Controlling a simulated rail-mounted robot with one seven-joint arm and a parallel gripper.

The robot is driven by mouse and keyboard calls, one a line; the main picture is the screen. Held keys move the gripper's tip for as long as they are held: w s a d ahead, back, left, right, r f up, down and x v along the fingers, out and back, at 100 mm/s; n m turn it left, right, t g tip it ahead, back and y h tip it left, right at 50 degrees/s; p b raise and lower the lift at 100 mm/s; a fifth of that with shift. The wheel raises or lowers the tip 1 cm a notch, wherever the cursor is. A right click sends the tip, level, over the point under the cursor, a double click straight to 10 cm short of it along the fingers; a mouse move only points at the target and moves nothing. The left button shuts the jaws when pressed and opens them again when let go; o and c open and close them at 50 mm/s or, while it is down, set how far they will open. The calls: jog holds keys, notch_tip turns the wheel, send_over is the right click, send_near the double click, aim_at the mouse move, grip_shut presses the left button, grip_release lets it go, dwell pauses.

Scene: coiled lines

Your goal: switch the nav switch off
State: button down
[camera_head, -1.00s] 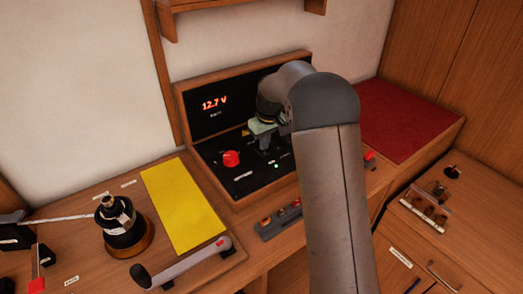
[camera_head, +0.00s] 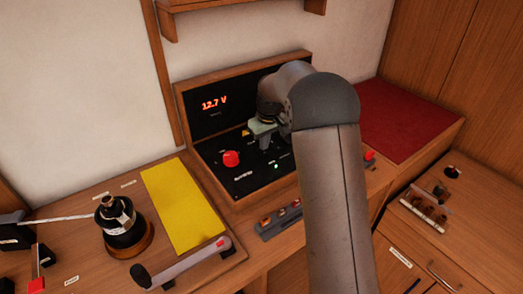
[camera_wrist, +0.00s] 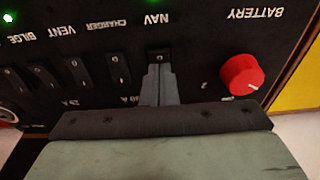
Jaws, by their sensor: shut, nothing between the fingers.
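The nav switch (camera_wrist: 159,58) is a small black rocker below the NAV label in the wrist view, where the panel lettering appears upside down. A green light shows at the top edge above that label. My gripper (camera_wrist: 160,82) is shut and empty, its narrow grey fingertips at the near end of the nav switch. I cannot tell whether they touch it. They cover part of the switch, so its tilt is unclear. In the head view my gripper (camera_head: 265,142) is over the black panel (camera_head: 212,160), and my arm hides the panel's right side.
A red battery knob (camera_wrist: 241,75) is to the right in the wrist view. The charger switch (camera_wrist: 118,69) and other rockers sit close on the left. A yellow sheet (camera_head: 183,205) and a winch (camera_head: 124,228) are left of the panel. A red pad (camera_head: 405,120) lies right.

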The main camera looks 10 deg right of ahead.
aim_at(265, 153)
jog(key=shift+f+b, duration=0.6)
jog(key=shift+f, duration=0.3)
dwell(0.4)
jog(key=shift+r, duration=0.1)
jog(key=shift+r+p, duration=2.35)
jog(key=shift+r, duration=1.15)
